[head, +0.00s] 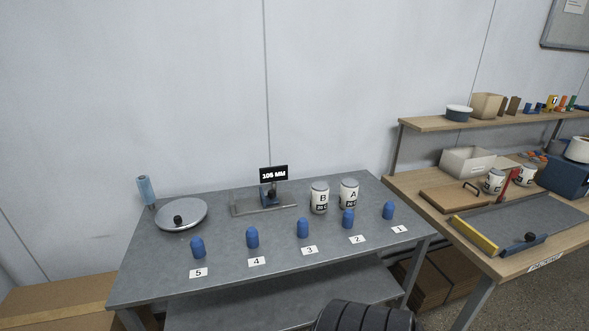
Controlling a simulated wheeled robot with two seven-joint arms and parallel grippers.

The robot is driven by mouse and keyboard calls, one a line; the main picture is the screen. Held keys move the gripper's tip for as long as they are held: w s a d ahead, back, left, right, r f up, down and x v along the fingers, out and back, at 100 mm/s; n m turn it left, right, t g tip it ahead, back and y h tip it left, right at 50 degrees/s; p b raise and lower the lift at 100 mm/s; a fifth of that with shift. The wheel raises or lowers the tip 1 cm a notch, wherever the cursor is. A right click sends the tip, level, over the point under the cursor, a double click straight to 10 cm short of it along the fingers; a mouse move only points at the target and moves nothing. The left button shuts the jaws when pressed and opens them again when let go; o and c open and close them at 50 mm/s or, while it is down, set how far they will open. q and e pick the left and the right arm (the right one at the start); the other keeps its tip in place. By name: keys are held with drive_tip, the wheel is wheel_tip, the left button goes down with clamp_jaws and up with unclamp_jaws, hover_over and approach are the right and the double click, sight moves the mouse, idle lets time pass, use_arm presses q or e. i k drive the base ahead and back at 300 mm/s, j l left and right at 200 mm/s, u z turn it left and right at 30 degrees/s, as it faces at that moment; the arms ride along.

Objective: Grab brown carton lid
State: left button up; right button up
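A brown carton (55,303) stands low at the bottom left, beside the grey table. Its flat top shows, and its lower part is cut off by the picture edge. More brown cartons (428,287) sit on the floor under the wooden bench at the right, partly hidden by the grey table's leg. I cannot tell a separate lid on any of them. Neither of my grippers is in view.
The grey table (330,257) holds several blue capped pieces (303,228), a round metal dish (170,216), a display stand (273,174) and two white cans (319,198). The wooden bench (545,262) at right is crowded. A wall stands behind.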

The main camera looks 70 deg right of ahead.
sight(448, 200)
drive_tip(key=z, duration=3.35)
drive_tip(key=i+l, duration=0.15)
drive_tip(key=l, duration=0.2)
drive_tip(key=i+l, duration=0.15)
drive_tip(key=l, duration=0.2)
drive_tip(key=i+l+u, duration=0.1)
drive_tip(key=l, duration=0.25)
drive_tip(key=i+l, duration=0.2)
drive_tip(key=l, duration=0.2)
